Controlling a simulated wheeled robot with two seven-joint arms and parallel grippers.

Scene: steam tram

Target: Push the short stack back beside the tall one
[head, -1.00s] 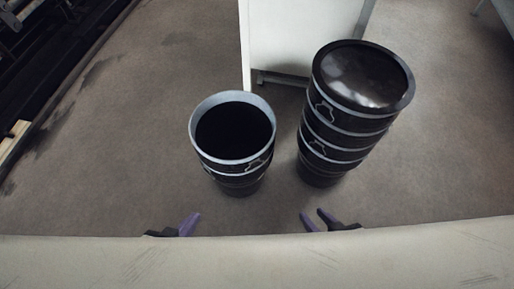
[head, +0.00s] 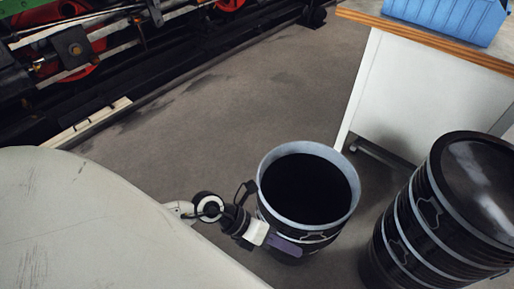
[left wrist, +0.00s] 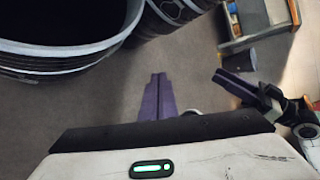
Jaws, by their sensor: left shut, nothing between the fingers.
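The short stack (head: 306,188) is of black tubs or buckets with grey rims and an open dark top. It stands upright on the floor, and its side shows in the left wrist view (left wrist: 50,62). The tall stack (head: 425,215), black with grey bands and a shiny dark top, stands to its right, with a gap between them. My left gripper (head: 287,246) is shut and empty, in front of the short stack's near side; the left wrist view (left wrist: 158,90) shows floor between its fingers and the stack. My right gripper (left wrist: 235,84) shows only in the left wrist view, its opening unclear.
A white cabinet (head: 402,95) with a wooden top stands behind the stacks, carrying a blue crate (head: 447,18). Dark machinery with red parts (head: 85,70) runs along the upper left. The floor (head: 215,125) left of the short stack is clear.

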